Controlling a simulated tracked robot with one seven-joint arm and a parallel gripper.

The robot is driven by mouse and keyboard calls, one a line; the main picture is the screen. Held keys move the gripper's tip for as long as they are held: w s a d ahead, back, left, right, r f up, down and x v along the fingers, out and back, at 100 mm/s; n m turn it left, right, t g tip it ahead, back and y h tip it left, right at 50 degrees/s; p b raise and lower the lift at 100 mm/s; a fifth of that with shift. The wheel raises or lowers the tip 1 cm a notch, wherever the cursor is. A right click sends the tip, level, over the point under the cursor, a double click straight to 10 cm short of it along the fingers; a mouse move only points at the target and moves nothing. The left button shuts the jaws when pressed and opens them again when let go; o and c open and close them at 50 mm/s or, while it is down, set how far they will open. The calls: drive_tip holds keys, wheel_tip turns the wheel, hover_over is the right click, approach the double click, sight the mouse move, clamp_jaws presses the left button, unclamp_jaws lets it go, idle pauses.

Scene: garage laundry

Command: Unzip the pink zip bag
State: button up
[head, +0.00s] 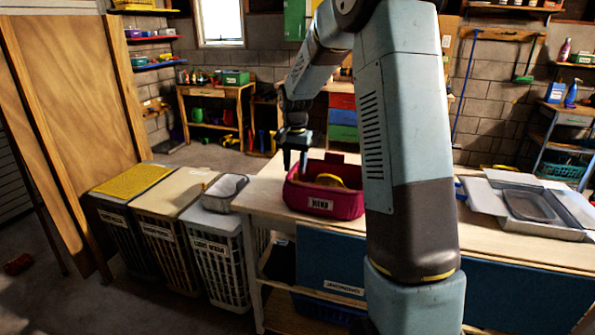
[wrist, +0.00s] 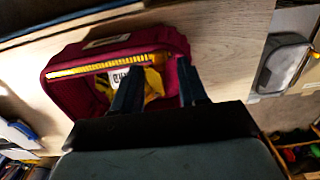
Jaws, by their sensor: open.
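The pink zip bag (head: 318,205) sits on the pale wooden worktop, with a "MEND" label on its front. Its top looks open, and something yellow (head: 330,181) shows inside. In the wrist view the bag (wrist: 65,62) has a row of yellow zip teeth (wrist: 98,66) along one edge of the opening. My gripper (head: 295,161) is at the bag's left end in the head view, fingers pointing down. In the wrist view my open gripper (wrist: 158,84) has one finger over the opening and the other near the bag's right end. The zip pull cannot be made out.
A small grey case (head: 226,188) lies on the hampers to the left, and it also shows in the wrist view (wrist: 283,62). My arm hides the middle of the worktop.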

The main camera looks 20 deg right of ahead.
sight(295, 172)
wheel_tip(295, 172, up, 11)
drive_tip(key=shift+r, duration=0.15)
idle(0.4)
